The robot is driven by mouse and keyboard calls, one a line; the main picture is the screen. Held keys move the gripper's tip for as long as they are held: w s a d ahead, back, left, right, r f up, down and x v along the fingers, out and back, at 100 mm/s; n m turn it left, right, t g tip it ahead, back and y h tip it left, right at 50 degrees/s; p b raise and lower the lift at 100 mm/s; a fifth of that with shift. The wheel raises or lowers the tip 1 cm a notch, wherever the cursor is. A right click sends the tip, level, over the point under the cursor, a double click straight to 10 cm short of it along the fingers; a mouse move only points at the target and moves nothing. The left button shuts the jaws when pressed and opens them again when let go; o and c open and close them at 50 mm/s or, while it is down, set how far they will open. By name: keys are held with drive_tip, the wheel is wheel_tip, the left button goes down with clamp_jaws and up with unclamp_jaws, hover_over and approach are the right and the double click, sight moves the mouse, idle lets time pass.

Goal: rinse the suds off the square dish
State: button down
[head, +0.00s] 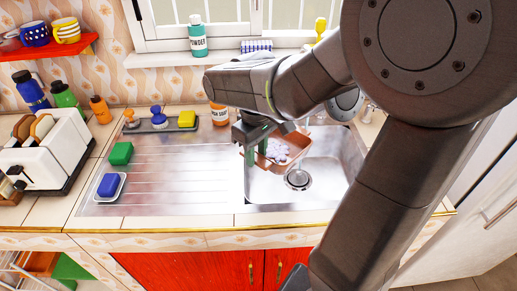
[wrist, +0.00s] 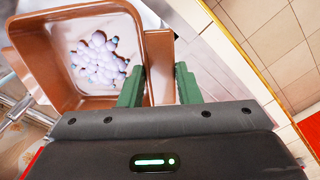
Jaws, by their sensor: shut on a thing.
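The brown square dish (head: 299,147) is held tilted in the air over the sink basin (head: 325,172). White suds (head: 277,150) lie inside it. In the wrist view the dish (wrist: 40,66) shows its open inside, with a clump of pale suds and small bluish bits (wrist: 98,58) on its floor. My gripper (head: 262,148) is shut on the side of the dish; its green fingers also show in the wrist view (wrist: 160,88), with a brown part of the dish between them. My arm hides part of the area behind the sink.
The round drain (head: 298,179) is in the basin floor below the dish. The ribbed drainboard (head: 185,165) left of the sink is mostly clear. A green sponge (head: 120,153), a blue sponge in a tray (head: 109,185) and an orange-brown bottle (head: 219,115) stand around it. A toaster (head: 45,150) is far left.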

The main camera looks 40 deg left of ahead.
sight(268, 155)
drive_tip(key=shift+w+a+f+b, duration=0.1)
drive_tip(key=shift+w+f+b, duration=0.15)
drive_tip(key=shift+w, duration=1.3)
drive_tip(key=shift+w+a+f+b, duration=0.1)
drive_tip(key=shift+w+f+b, duration=0.2)
drive_tip(key=shift+w, duration=1.25)
drive_tip(key=shift+w+f+b, duration=0.1)
drive_tip(key=shift+w+f, duration=0.25)
drive_tip(key=shift+w, duration=1.2)
drive_tip(key=shift+w+a+f+p, duration=0.1)
drive_tip(key=shift+w+f+p, duration=0.15)
drive_tip(key=shift+w, duration=0.9)
drive_tip(key=shift+w+f+p, duration=0.1)
drive_tip(key=shift+w+f, duration=0.1)
drive_tip(key=shift+w, duration=0.9)
drive_tip(key=shift+d, duration=0.6)
drive_tip(key=shift+a, duration=0.1)
drive_tip(key=shift+a, duration=0.5)
drive_tip(key=shift+s+d, duration=0.1)
drive_tip(key=shift+s, duration=3.9)
